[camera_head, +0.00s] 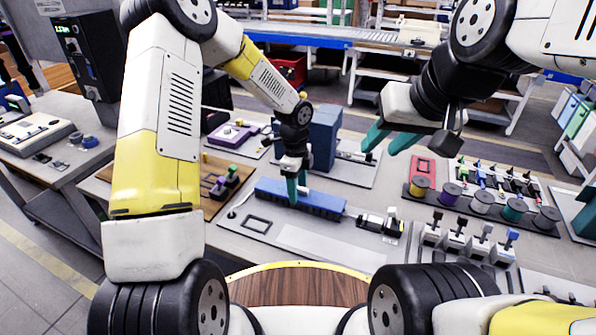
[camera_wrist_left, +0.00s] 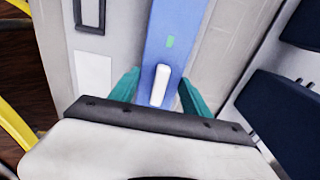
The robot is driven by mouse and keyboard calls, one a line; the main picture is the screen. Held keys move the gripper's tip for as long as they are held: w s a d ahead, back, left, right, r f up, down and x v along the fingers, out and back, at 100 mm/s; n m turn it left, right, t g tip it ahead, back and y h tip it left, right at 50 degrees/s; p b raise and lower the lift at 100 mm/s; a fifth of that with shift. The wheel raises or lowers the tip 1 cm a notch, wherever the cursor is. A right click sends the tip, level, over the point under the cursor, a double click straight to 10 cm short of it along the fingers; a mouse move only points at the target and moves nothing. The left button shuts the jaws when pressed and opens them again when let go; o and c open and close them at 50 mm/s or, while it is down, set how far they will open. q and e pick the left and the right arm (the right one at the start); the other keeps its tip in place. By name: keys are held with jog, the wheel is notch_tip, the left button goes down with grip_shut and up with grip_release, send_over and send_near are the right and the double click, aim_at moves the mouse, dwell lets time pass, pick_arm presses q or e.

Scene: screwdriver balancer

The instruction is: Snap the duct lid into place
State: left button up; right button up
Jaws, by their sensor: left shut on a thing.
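The long blue duct with its lid (camera_head: 322,203) lies on a light grey board near the middle of the head view. In the left wrist view the blue lid (camera_wrist_left: 177,22) runs up between the fingers, with a white raised grip and a small green mark on it. My left gripper (camera_head: 292,190) points down at the duct's left half, its teal fingers on either side of the blue strip (camera_wrist_left: 159,92) and shut on the lid. I cannot tell whether the lid is seated along its length. My right gripper (camera_head: 383,147) is open and empty, above the back right of the bench.
A blue box (camera_head: 324,138) stands behind the duct. A small black-and-white device (camera_head: 379,222) sits at the duct's right end. Several spools (camera_head: 483,201) and switch units (camera_head: 455,240) stand to the right.

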pick_arm(q)
jog(key=shift+d, duration=0.1)
jog(key=o, duration=1.6)
jog(key=r, duration=0.7)
jog(key=shift+a+r, duration=0.2)
jog(key=shift+r, duration=0.2)
jog(key=shift+r, duration=0.15)
jog(key=s+a+r+n+t, duration=0.2)
jog(key=s+a+r+n, duration=0.2)
jog(key=s+r+n, duration=0.3)
jog(key=s+a+r+n+t+h, duration=0.1)
jog(key=s+a+r+n+t, duration=0.1)
jog(key=s+a+r+n, duration=0.3)
jog(key=s+a+r+n+t, duration=0.2)
jog(key=s+a+r+n, duration=0.2)
jog(key=s+r+n, duration=0.5)
jog(key=shift+s+a+r+h, duration=0.25)
jog(key=shift+s+h, duration=0.05)
jog(key=shift+s, duration=0.15)
